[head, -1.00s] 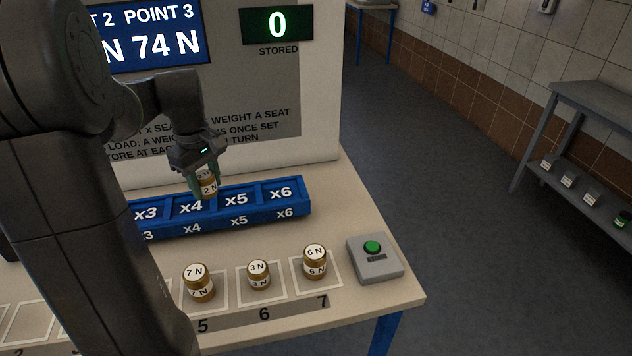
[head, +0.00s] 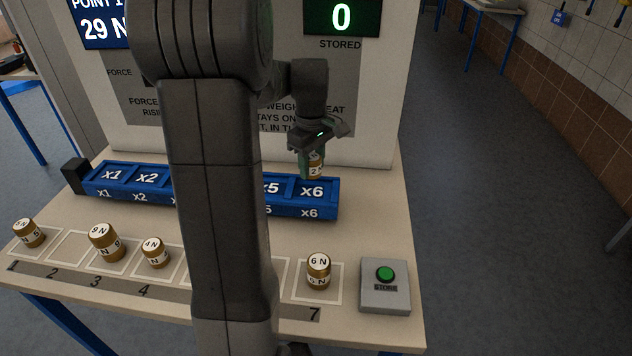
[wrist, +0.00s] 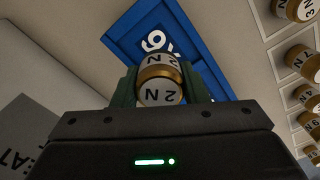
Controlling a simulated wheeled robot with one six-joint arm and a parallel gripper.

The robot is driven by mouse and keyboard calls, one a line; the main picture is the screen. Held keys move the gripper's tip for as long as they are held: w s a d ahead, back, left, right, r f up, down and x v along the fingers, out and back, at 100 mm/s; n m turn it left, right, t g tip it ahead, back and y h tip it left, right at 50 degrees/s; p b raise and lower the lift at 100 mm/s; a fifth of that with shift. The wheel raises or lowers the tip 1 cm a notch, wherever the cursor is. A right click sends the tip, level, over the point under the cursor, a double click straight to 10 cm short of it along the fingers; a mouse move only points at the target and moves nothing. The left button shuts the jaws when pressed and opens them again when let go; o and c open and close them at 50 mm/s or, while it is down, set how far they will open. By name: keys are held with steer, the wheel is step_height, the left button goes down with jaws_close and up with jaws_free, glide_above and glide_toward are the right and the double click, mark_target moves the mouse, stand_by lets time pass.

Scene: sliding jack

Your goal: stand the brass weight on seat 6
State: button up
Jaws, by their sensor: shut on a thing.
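My gripper (head: 313,168) is shut on a small brass weight (head: 316,171) with a white label that reads 2 N. In the head view it is at the x6 seat (head: 312,190), the right end of the blue seat rail (head: 250,208). The wrist view shows the 2 N weight (wrist: 160,82) between the green fingers, with the blue x6 seat (wrist: 158,38) just beyond it. I cannot tell whether the weight touches the seat. The x3 and x4 seats are hidden behind my arm.
A grey box with a green button (head: 385,274) is at the front right. The panel display (head: 341,17) reads 0.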

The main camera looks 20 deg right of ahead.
mark_target(313, 191)
steer(key=shift+f, duration=2.6)
steer(key=shift+f, duration=0.1)
steer(key=o, duration=1.1)
step_height(313, 191, up, 12)
steer(key=shift+r, duration=0.15)
